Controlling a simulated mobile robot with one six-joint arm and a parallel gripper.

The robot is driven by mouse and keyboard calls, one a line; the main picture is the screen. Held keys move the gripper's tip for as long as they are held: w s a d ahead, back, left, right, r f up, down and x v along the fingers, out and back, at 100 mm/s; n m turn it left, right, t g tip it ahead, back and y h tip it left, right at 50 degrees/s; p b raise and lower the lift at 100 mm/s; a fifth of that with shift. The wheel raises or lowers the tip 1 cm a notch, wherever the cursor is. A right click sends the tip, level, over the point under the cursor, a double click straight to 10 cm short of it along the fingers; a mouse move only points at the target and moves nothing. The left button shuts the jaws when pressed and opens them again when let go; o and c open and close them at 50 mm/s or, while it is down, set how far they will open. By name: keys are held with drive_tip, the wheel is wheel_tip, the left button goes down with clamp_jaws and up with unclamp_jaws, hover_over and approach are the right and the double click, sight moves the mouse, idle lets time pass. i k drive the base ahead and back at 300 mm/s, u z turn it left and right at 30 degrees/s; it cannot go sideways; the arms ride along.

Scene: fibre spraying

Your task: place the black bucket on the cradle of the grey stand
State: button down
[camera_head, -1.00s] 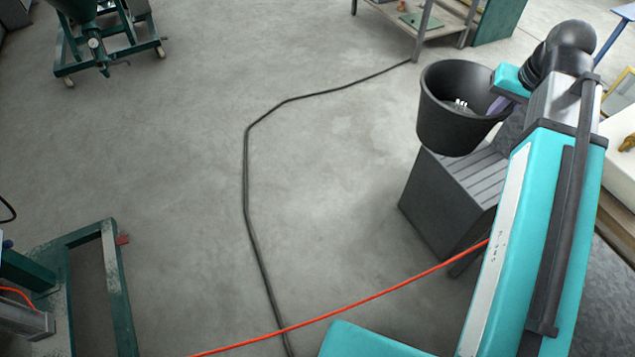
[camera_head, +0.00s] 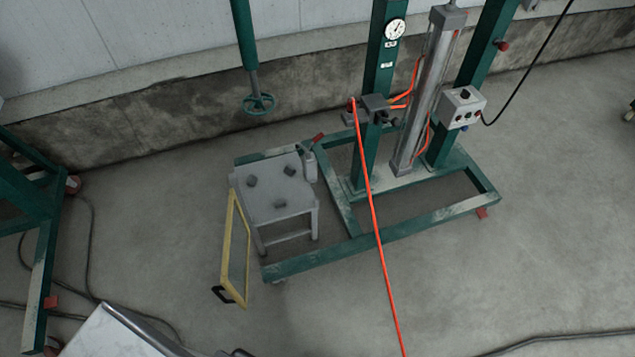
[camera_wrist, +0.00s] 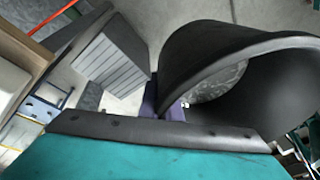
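The black bucket (camera_wrist: 225,50) fills the right of the wrist view, with its open mouth turned toward the lower right. My gripper (camera_wrist: 165,100) shows purple fingers at its near rim and appears shut on the rim. The ribbed grey block is apart from the bucket, at its left. The grey stand (camera_head: 268,188) is in the head view, left of centre, a low table with three dark blocks on its top that look like the cradle. Nothing lies on them. The bucket and my gripper are outside the head view.
A green frame (camera_head: 370,245) with a cylinder column stands right of and behind the stand. A yellow-framed panel (camera_head: 226,238) leans at its front left. A green handwheel (camera_head: 258,104) hangs behind it. A red hose (camera_head: 385,280) crosses the floor. The ribbed block (camera_wrist: 110,60) is in the wrist view.

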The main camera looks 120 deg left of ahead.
sight(274, 185)
drive_tip(key=k, duration=2)
drive_tip(key=u, duration=1.55)
